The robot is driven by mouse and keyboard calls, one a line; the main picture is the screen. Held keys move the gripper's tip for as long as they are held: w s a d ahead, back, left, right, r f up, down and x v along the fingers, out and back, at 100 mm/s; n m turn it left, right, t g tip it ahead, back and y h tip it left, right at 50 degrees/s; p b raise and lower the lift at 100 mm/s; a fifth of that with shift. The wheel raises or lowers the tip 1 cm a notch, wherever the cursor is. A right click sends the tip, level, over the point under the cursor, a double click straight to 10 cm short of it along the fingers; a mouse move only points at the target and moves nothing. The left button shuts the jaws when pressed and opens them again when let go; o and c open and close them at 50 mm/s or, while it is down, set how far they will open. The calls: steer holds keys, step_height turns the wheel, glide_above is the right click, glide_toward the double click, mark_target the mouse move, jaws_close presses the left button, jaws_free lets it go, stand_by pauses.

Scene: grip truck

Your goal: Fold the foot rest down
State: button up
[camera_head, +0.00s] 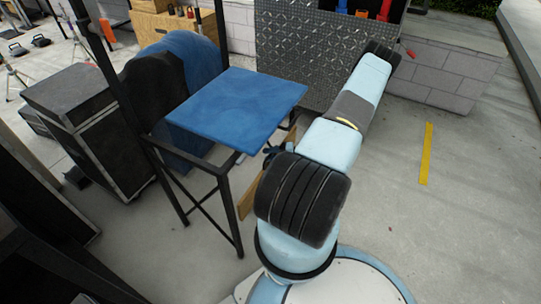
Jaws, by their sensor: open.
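A tall chair with a black metal frame (230,212) and a flat blue seat (235,105) stands left of centre. A light wooden board (248,199), which looks like the foot rest, stands on edge low along the chair's front side. Its right part is hidden behind my arm. My arm reaches up from the bottom and bends at the top. A small dark part, apparently my gripper (270,152), shows at the left edge of the arm, near the seat's front corner and above the board. It is open; most of it is hidden, and contact with the board cannot be told.
Black cases (85,120) stand to the left, and a dark blue draped shape (180,75) is behind the seat. A metal tread-plate panel (305,50) and a block wall (440,70) stand at the back. The concrete floor at right is clear, with a yellow strip (425,153).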

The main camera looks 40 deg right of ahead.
jaws_close()
stand_by(0.4)
